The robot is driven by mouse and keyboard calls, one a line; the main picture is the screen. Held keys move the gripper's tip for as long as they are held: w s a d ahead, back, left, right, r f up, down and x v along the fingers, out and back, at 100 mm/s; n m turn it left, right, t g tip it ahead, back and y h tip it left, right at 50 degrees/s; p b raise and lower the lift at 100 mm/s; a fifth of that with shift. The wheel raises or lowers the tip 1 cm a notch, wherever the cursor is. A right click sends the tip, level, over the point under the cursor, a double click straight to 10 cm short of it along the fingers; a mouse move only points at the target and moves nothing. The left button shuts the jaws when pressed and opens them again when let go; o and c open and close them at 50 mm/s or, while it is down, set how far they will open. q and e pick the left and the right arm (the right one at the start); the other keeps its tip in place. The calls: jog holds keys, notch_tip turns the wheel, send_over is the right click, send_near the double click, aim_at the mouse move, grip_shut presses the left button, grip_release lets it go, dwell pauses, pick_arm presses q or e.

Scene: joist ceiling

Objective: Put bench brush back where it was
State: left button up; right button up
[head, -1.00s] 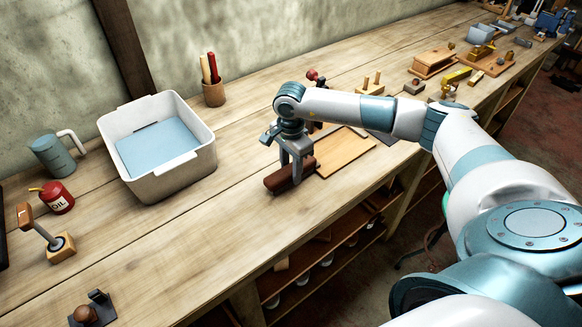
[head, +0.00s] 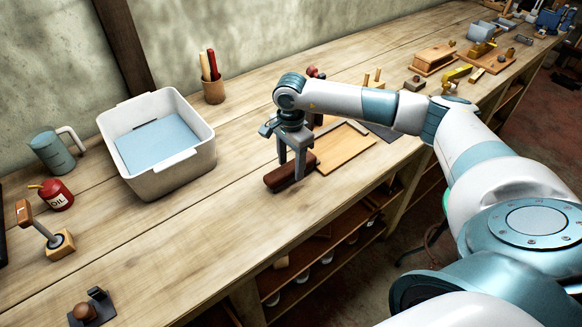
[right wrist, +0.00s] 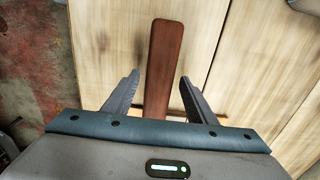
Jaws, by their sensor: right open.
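A dark brown wooden bar, which looks like the bench brush (head: 277,180), lies on the workbench near its front edge, left of a flat light-wood board. No bristles can be made out. My right gripper (head: 291,169) is just above it, pointing down and open, with a finger on each side. In the right wrist view the brush (right wrist: 162,60) runs lengthwise between the spread fingers of the gripper (right wrist: 160,80), with a gap on both sides. Its near end is hidden by the gripper body. My left gripper is not in view.
The light-wood board (head: 343,148) lies right beside the brush. A white bin (head: 172,180) with a blue bottom stands to the left, a pen cup (head: 213,92) behind. An oil can (head: 55,195) is at far left. The bench between bin and brush is clear.

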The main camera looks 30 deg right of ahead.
aim_at(291, 165)
notch_tip(291, 165, up, 11)
jog(key=b, duration=0.3)
jog(key=shift+b, duration=0.3)
jog(key=shift+s+a+f, duration=0.1)
jog(key=shift+f, duration=0.15)
dwell(0.6)
